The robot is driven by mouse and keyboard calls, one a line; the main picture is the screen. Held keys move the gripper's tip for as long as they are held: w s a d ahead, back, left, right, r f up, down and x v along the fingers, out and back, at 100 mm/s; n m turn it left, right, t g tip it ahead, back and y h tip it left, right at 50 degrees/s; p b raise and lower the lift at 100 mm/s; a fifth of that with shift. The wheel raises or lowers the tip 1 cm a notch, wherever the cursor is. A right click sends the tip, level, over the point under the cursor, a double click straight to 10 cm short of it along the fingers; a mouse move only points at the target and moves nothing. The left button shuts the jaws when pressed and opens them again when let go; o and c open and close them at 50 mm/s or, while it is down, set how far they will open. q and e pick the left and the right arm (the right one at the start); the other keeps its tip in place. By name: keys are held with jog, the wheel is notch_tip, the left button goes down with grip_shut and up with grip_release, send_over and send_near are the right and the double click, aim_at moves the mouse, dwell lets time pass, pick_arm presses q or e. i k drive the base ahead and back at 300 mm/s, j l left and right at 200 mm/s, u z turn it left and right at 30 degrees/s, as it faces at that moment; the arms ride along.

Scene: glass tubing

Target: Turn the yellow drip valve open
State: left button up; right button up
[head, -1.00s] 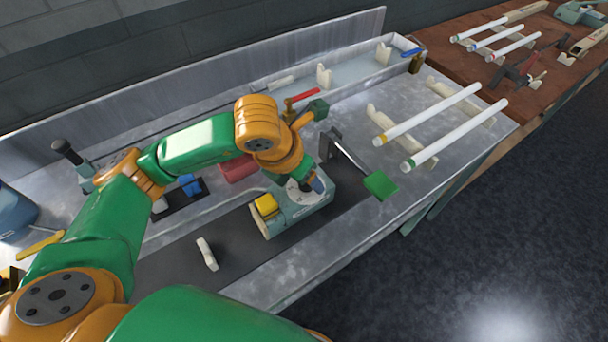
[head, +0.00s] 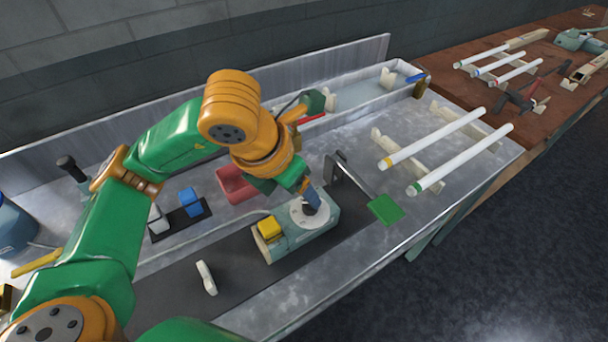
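A yellow block-shaped part (head: 269,228) sits on the left end of a grey-green machine (head: 283,248) on the bench. A separate flat yellow piece (head: 36,263) lies at the far left beside a blue container; I cannot tell for sure which is the drip valve. My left arm reaches in from the left over the bench. The dark tip of my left gripper (head: 311,197) is low over the machine's white disc (head: 310,213), to the right of the yellow block. Its fingers are too hidden to tell open or shut. My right gripper is not visible.
A red tray (head: 237,184) and blue block (head: 190,202) stand behind the machine. A bar with a green pad (head: 386,209) stands to its right. White tubes (head: 460,160) lie on supports at the right. A small white piece (head: 206,278) is on the dark mat.

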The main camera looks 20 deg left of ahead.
aim_at(40, 262)
jog(key=k, duration=1.5)
